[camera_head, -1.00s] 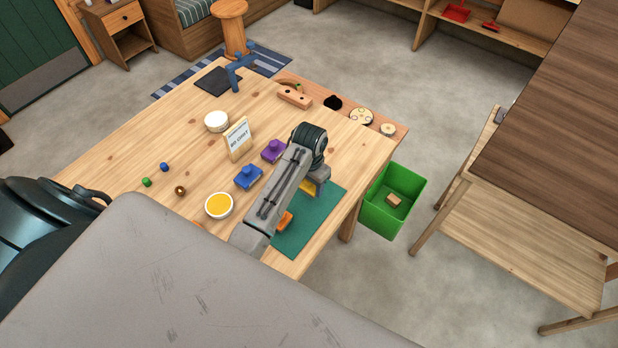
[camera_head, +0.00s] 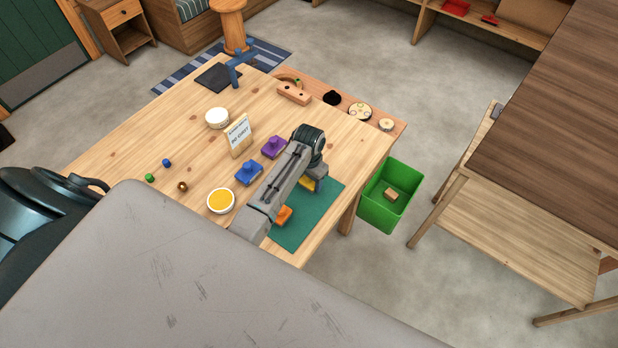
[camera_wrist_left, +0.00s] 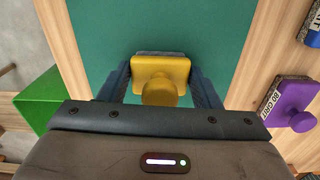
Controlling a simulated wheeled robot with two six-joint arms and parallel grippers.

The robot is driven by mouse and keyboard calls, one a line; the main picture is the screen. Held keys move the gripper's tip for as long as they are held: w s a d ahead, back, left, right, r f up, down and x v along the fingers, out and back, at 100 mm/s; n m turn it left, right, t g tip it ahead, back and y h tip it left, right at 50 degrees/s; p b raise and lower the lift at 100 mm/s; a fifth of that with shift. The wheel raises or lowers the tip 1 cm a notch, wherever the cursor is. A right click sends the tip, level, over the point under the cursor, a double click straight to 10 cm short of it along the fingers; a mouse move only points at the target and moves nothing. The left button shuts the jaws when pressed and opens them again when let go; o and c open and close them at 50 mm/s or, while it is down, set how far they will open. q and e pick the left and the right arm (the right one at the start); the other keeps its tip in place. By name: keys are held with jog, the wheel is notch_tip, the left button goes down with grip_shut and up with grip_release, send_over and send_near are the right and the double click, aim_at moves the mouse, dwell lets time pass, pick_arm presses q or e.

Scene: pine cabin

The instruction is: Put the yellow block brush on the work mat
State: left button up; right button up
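The yellow block brush (camera_wrist_left: 161,78) is between the fingers of my left gripper (camera_wrist_left: 161,85), with no clear gap on either side. In the head view the yellow brush (camera_head: 306,183) shows only in part under the left gripper (camera_head: 318,184). It is over the green work mat (camera_head: 322,212), which also fills much of the left wrist view (camera_wrist_left: 95,30); I cannot tell whether it touches the mat. An orange block brush (camera_head: 284,215) lies at the mat's left side, partly hidden by my arm. My right gripper is not in view.
Purple (camera_head: 274,148) and blue (camera_head: 249,173) block brushes stand left of the mat, near a small sign (camera_head: 239,136) and a bowl of yellow (camera_head: 221,201). A green bin (camera_head: 378,213) stands on the floor right of the table. The mat's right part is bare.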

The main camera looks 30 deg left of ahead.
pick_arm(q)
jog(key=o, duration=0.3)
jog(key=shift+o, duration=0.2)
jog(key=shift+r, duration=0.2)
notch_tip(320, 180, up, 11)
jog(key=b, duration=0.2)
jog(key=shift+b, duration=0.4)
jog(key=shift+r, duration=0.5)
jog(key=shift+f, duration=0.1)
